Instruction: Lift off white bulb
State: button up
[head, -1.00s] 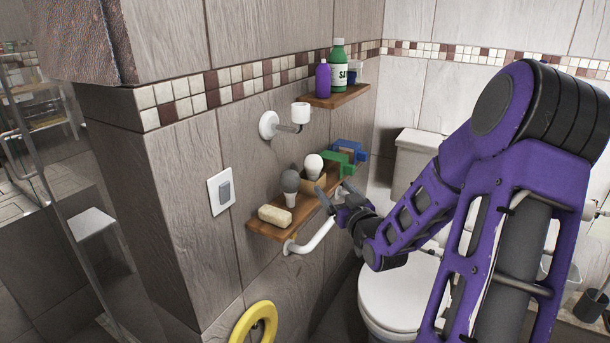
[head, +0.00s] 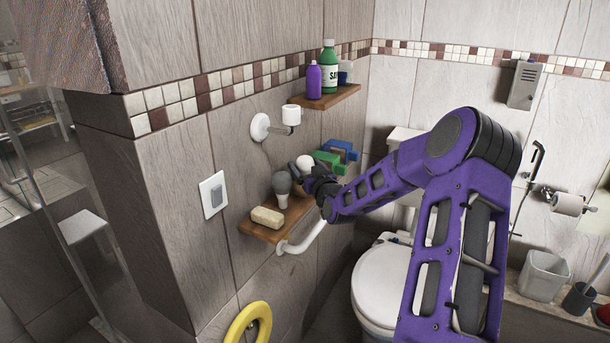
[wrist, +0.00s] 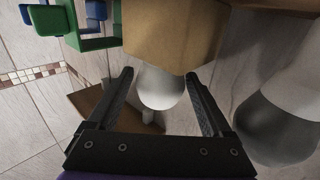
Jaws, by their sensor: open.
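The white bulb (head: 304,161) stands on the lower wooden shelf, partly hidden behind my gripper in the head view. In the wrist view the white bulb (wrist: 161,88) lies between the two fingers, with its base toward a tan block-like holder (wrist: 175,32). My gripper (wrist: 160,98) is open, one finger on each side of the bulb, with a gap visible on both sides. In the head view my gripper (head: 304,172) is at the shelf, just in front of the bulb. A grey bulb (head: 282,187) stands close to its left; its dark head (wrist: 268,130) also shows in the wrist view.
A soap bar (head: 267,217) lies at the shelf's (head: 257,233) near end. Green (head: 330,161) and blue (head: 345,149) clamp-like things stand at its far end. A wall lamp socket (head: 291,116) is above. An upper shelf (head: 330,98) holds bottles. A white rail (head: 303,241) runs below.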

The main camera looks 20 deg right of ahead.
jog(key=shift+w, duration=1.4)
jog(key=c, duration=0.9)
jog(key=shift+r, duration=0.1)
jog(key=shift+s+d+r, duration=0.2)
jog(key=shift+r, duration=0.25)
jog(key=r, duration=0.6)
jog(key=shift+s+d, duration=0.25)
jog(key=shift+d, duration=0.05)
jog(key=s+d, duration=0.4)
jog(key=s, duration=0.1)
jog(key=s+d, duration=0.8)
jog(key=s, duration=0.1)
jog(key=shift+s, duration=0.3)
